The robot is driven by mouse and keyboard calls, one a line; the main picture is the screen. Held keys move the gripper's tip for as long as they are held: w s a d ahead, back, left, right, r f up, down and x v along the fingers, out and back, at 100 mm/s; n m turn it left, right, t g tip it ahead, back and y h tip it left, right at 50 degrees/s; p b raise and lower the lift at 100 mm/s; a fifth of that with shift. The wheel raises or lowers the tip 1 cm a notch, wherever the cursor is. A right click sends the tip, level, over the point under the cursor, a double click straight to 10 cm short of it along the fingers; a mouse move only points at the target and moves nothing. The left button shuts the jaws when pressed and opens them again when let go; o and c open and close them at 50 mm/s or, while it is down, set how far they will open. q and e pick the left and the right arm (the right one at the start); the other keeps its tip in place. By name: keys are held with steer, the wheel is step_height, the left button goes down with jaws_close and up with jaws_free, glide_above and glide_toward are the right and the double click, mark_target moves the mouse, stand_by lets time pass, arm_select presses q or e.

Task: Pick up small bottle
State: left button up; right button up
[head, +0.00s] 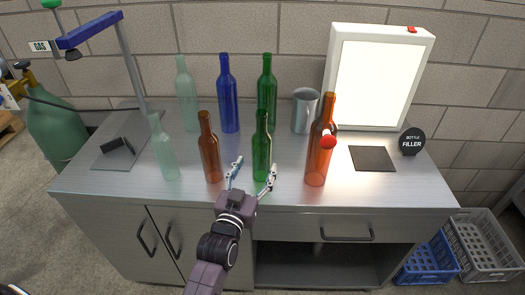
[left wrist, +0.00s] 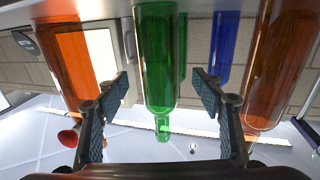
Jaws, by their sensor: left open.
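Small bottles stand upright along the front of the metal counter (head: 290,190): a pale clear one (head: 164,155), an amber one (head: 209,155) and a green one (head: 261,150). My left gripper (head: 255,168) is open and empty, low at the counter's front edge. Its fingers point at the small green bottle, which shows between them in the head view. In the left wrist view, which is upside down, the green bottle (left wrist: 157,50) also shows between the fingers (left wrist: 158,86), near the middle. I cannot tell whether its body is inside the jaws. My right gripper is not seen.
A taller amber bottle (head: 316,155) with a red ball (head: 328,142) by it stands right of the green one. Tall clear (head: 187,100), blue (head: 228,100) and green (head: 267,85) bottles stand behind. A metal jug (head: 304,112) and light box (head: 375,80) are back right.

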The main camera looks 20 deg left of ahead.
mark_target(259, 160)
arm_select(q)
steer(key=shift+w+r, duration=0.2)
steer(key=shift+w, duration=0.3)
steer(key=shift+w+r, duration=0.15)
steer(key=shift+w, duration=0.3)
steer(key=shift+w+p, duration=0.4)
steer(key=shift+w, duration=0.85)
steer(key=shift+w+f, duration=0.1)
steer(key=shift+w, duration=0.4)
steer(key=c, duration=1.6)
steer(key=shift+o, duration=0.2)
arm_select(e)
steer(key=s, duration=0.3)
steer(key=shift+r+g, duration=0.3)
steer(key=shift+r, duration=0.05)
arm_select(q)
steer(key=shift+r, duration=0.2)
step_height(259, 160, up, 20)
steer(key=p, duration=0.1)
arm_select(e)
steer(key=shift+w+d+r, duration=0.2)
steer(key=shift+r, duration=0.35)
